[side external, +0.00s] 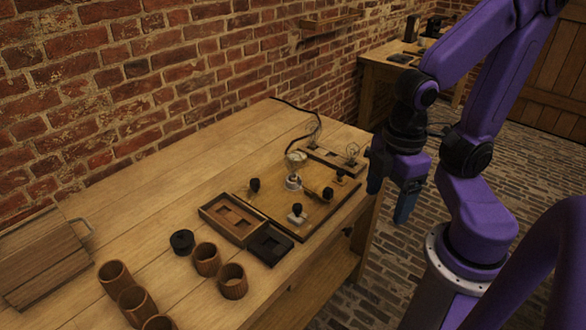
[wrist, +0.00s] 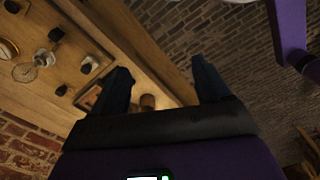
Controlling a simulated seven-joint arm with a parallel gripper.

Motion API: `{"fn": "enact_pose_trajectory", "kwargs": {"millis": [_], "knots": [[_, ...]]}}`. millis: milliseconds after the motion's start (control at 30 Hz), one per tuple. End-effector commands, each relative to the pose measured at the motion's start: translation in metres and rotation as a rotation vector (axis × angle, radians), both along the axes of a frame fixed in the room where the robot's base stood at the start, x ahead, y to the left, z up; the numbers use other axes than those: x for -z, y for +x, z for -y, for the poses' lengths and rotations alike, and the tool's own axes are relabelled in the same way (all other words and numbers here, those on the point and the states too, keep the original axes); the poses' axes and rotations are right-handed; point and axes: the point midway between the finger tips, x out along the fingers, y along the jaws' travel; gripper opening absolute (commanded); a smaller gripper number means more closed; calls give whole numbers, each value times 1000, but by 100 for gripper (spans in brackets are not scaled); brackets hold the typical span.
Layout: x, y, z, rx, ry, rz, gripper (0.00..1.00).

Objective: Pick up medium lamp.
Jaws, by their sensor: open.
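A clear glass lamp with a round bulb (side external: 352,150) stands on a wooden strip at the back right of the bench. A larger lamp (side external: 296,158) stands in a pale holder on the wooden board. I cannot tell for sure which is the medium lamp. In the wrist view a clear lamp (wrist: 25,71) shows at the far left, outside the space between the fingers. My gripper (side external: 390,188) points down beyond the right end of the bench, apart from both lamps. Its fingers are spread and empty, also in the wrist view (wrist: 160,75).
The wooden board (side external: 258,205) bears several black knobs. A wooden tray (side external: 216,225), a black tray (side external: 270,243) and several wooden cups (side external: 232,282) stand to its left. A dark cable (side external: 308,107) runs along the back. The brick wall (side external: 150,80) bounds the bench.

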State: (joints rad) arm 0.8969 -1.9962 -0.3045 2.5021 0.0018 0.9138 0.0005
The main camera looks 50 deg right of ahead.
Motion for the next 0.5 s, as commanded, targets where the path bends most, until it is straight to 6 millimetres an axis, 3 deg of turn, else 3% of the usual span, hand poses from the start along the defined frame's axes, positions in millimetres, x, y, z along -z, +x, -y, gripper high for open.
{"fn": "enact_pose_trajectory", "kwargs": {"millis": [333,500], "knots": [[0,2,-1,18,1,0,85],[-1,26,-7,214,18,-3,85]]}}
